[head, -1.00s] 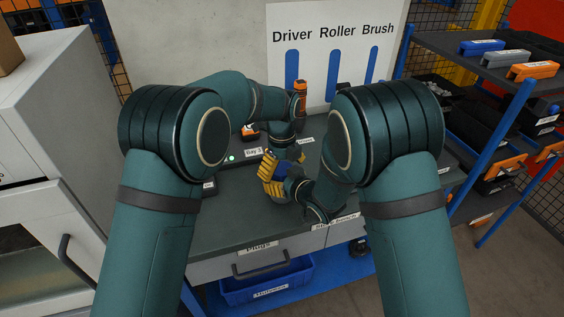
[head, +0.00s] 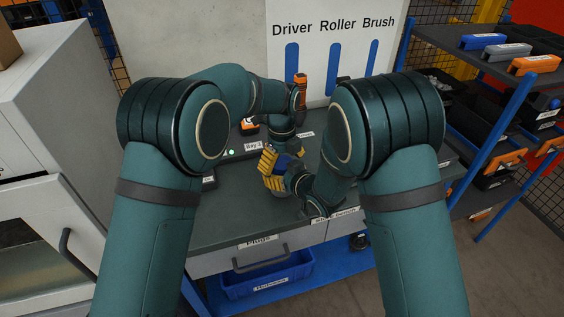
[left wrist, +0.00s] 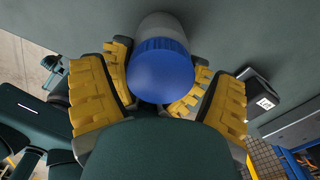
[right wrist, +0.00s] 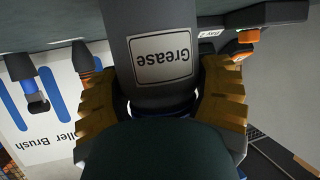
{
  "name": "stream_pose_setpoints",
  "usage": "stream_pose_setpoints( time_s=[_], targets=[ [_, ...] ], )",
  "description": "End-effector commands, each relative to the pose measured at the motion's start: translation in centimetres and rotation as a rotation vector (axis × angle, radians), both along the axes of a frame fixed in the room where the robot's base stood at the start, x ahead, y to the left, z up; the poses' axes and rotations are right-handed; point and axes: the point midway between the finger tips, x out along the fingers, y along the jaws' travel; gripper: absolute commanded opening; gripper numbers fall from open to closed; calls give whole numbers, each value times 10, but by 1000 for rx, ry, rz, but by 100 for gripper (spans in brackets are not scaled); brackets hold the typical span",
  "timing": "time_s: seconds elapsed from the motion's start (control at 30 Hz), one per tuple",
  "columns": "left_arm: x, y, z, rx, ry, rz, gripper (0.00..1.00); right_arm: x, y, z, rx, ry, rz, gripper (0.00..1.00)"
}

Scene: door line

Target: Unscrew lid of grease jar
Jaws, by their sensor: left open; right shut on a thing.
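The grease jar (right wrist: 160,58) is grey with a white "Grease" label, upside down in the right wrist view. Its blue lid (left wrist: 162,75) shows in the left wrist view with the grey body behind it. My left gripper (left wrist: 165,100) is open, its yellow fingers standing apart on either side of the lid. My right gripper (right wrist: 158,95) is shut on the jar, with a yellow finger on each side. In the head view both hands meet over the counter, and the jar is mostly hidden by yellow fingers. I cannot tell whether the lid has turned.
The dark counter (head: 225,225) is clear in front of the hands. An orange-handled tool (head: 300,88) stands behind them before the "Driver Roller Brush" board (head: 320,45). A white cabinet (head: 50,110) stands left, a shelf with bins (head: 490,50) right. A blue bin (head: 265,283) is below.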

Motion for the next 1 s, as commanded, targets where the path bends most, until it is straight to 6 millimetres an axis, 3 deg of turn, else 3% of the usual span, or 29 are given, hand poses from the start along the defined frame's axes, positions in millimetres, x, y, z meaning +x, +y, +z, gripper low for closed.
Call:
stream_pose_setpoints(
  time_s=[0.3,0.63,0.67,0.7,0.73,1.0],
  targets=[
    [1,1,38,-2,-3,2,87,0,0,0,0,0,1,0],
    [1,0,44,0,-1,1,87,0,0,0,0,0,1,0],
    [1,0,44,0,-1,0,87,0,0,0,0,0,1,78],
    [1,0,44,0,-1,0,87,0,0,0,0,0,1,92],
    [0,0,44,0,-1,0,87,0,0,0,0,0,1,100],
    [0,0,44,0,-1,0,87,0,0,0,0,0,0,100]
  ],
)
